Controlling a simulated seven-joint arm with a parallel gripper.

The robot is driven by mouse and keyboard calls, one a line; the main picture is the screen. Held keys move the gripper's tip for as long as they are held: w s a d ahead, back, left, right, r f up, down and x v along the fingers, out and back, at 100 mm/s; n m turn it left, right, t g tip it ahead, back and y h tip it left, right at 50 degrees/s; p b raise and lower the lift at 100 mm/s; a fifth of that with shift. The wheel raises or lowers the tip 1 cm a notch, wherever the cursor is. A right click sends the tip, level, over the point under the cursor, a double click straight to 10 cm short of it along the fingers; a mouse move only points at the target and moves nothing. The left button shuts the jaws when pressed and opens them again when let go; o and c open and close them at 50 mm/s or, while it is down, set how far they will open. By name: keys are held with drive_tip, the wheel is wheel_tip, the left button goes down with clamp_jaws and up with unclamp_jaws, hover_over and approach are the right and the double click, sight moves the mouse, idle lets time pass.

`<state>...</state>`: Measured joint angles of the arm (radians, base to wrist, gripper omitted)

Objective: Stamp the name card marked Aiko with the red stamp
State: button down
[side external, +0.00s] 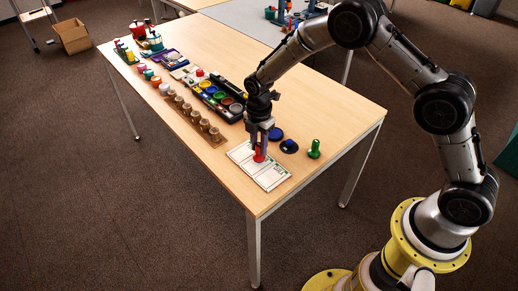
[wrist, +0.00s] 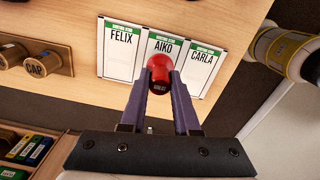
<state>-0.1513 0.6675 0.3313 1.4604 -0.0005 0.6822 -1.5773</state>
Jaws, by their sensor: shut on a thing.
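My gripper (wrist: 160,92) is shut on the red stamp (wrist: 159,70) and holds it over the lower part of the Aiko card (wrist: 158,47). The Aiko card is the middle one of three white name cards with green headers, between Felix (wrist: 118,50) and Carla (wrist: 203,58). In the side external view my gripper (side external: 260,146) and the red stamp (side external: 259,154) are at the row of cards (side external: 270,175) near the table's front edge. I cannot tell whether the stamp touches the card. The stamp and fingers hide the card's lower part.
A green stamp (side external: 314,149) stands to the right, near a dark round pad with a blue top (side external: 289,146) and a blue disc (side external: 275,134). A tray of coloured pots (side external: 217,99) and a row of wooden pieces (side external: 197,118) lie to the left. The table's right end is clear.

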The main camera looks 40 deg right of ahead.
drive_tip(key=shift+r, duration=2.5)
